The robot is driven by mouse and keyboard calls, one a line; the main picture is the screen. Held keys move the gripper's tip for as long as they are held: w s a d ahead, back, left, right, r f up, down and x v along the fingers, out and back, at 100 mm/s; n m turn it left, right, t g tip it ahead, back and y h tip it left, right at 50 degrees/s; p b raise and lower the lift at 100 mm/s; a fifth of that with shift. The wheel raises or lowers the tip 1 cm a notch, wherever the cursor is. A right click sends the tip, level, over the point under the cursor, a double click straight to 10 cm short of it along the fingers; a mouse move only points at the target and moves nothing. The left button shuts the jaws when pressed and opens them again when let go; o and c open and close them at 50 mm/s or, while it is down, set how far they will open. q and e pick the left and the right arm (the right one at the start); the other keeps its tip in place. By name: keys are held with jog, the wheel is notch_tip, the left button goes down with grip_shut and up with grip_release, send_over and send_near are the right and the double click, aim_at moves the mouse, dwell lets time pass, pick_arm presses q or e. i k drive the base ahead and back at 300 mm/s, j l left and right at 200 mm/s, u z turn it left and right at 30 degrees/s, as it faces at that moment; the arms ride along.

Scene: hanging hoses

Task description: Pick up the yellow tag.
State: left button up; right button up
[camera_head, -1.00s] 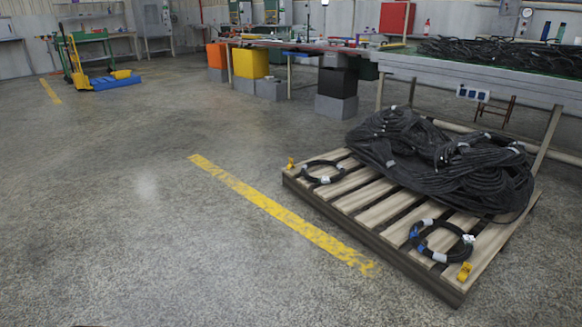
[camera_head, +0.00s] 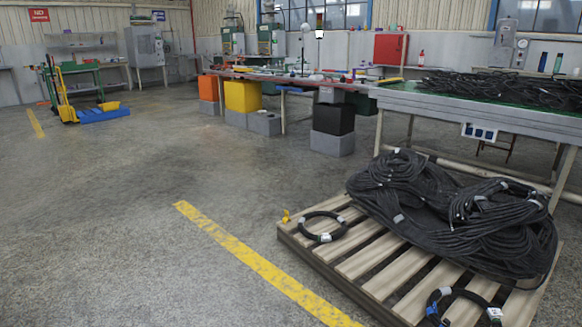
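A small yellow tag (camera_head: 286,216) is at the left corner of a wooden pallet (camera_head: 358,264), beside a small black hose coil (camera_head: 323,227). A second small coil (camera_head: 462,307) with blue and white bands lies at the pallet's near right and is cut by the bottom edge. A large heap of black hoses (camera_head: 455,215) covers the back of the pallet. Neither of my grippers shows in the head view.
A table (camera_head: 495,110) with more black hoses stands behind the pallet. A long bench with orange, yellow and black bins (camera_head: 333,118) is further back. A yellow floor line (camera_head: 255,264) runs left of the pallet.

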aim_at(286, 213)
jog(key=i+u, duration=0.35)
jog(key=i, duration=0.45)
jog(key=i+l+u, duration=0.1)
jog(key=i+u, duration=0.25)
jog(key=i, duration=0.5)
jog(key=i+j+z, duration=0.1)
jog(key=i, duration=0.35)
jog(key=i+j+z, duration=0.1)
jog(key=i, duration=0.4)
